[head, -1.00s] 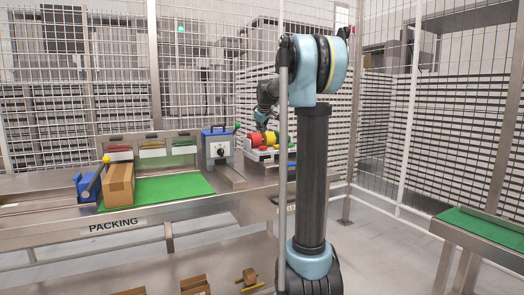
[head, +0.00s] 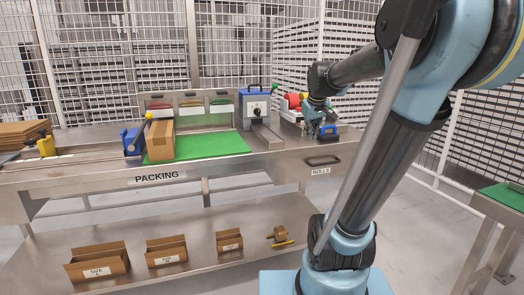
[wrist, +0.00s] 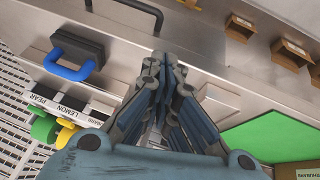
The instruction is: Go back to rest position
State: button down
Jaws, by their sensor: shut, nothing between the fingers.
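My gripper (head: 313,132) is above the right end of the steel packing bench (head: 290,165), near the coloured rolls. In the wrist view my gripper (wrist: 163,62) shows its fingers together with nothing between them. A dark block with a blue handle (wrist: 75,55) lies on the bench to the left of the fingers, apart from them. In the head view the blue-handled block (head: 329,132) is just right of the gripper. My arm reaches across the right of the head view.
A red roll (head: 292,101) sits in the rack behind my gripper. A blue-and-grey device (head: 258,104), a cardboard box (head: 160,139) and a green mat (head: 205,145) are to the left. Open boxes (head: 98,263) stand on the lower shelf. Wire fencing (head: 235,40) closes off the back.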

jog(key=s+f+m+g, duration=0.1)
jog(key=s+f+m, duration=0.1)
jog(key=s+f, duration=0.8)
jog(key=s+f+m+g, duration=0.2)
jog(key=s+f, duration=0.8)
jog(key=s, duration=0.6)
jog(key=shift+w+f, duration=0.25)
jog(key=shift+w, duration=0.2)
